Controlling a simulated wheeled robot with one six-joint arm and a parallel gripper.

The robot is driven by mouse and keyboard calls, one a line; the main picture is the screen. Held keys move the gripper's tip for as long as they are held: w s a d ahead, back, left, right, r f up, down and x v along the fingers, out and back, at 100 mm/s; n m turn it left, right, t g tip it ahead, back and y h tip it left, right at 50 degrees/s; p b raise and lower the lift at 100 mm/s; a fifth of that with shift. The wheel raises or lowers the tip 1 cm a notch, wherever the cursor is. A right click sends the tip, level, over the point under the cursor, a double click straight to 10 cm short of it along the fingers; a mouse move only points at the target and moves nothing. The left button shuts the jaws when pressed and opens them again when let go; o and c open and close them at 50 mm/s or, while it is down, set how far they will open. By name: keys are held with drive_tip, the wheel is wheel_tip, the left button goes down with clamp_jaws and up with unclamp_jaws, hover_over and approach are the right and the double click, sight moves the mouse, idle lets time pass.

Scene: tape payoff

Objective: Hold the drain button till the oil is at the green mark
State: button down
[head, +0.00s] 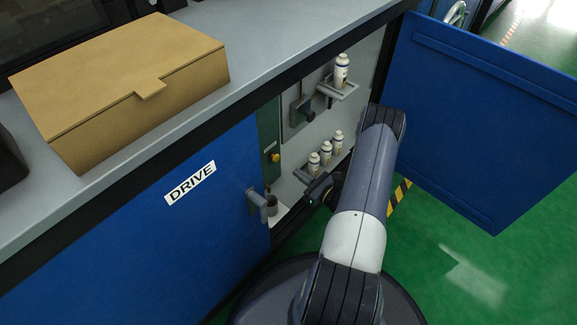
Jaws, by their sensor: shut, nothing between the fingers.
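My gripper (316,189) is at the opening of the cabinet, low and in front of the shelf of bottles; its jaws are shut and hold nothing. Its fingertips are small and dark, so their exact place is hard to tell. A small yellow button (275,157) sits on a narrow green panel (268,133) at the left of the opening. My gripper is apart from it, to the right and lower. I cannot make out the oil, its level or a green mark in this view.
White bottles (326,153) stand on a low shelf, and another bottle (342,70) on an upper one. A blue door (485,110) stands open at right. The closed DRIVE door (140,215) has a protruding handle (257,203). A cardboard box (130,85) lies on the counter.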

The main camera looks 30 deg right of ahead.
drive_tip(key=v, duration=0.4)
drive_tip(key=shift+s+d+p, duration=0.1)
drive_tip(key=shift+s+p, duration=0.15)
drive_tip(key=shift+p, duration=0.1)
